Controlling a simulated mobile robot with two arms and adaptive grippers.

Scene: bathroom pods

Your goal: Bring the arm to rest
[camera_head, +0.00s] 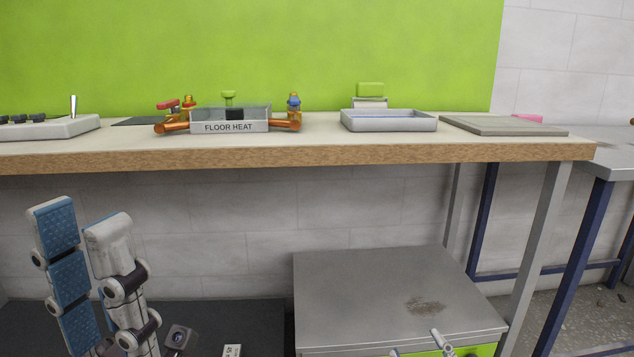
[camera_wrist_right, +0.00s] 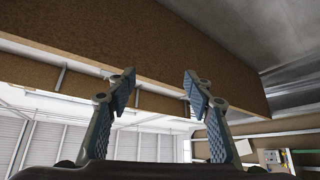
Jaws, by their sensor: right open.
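My left gripper (camera_head: 82,222) stands upright at the lower left of the head view, in front of and below the worktop. One finger shows its blue ridged pad and the other its white back, with a gap between them; it holds nothing visible. My right gripper (camera_wrist_right: 158,82) shows in the right wrist view with its two fingers well apart and nothing between them. In the head view only small parts of it show at the bottom edge, in front of the grey-topped cabinet.
The grey-topped cabinet (camera_head: 370,285) stands below, between metal legs. A brown panel (camera_wrist_right: 130,40) fills the upper wrist view.

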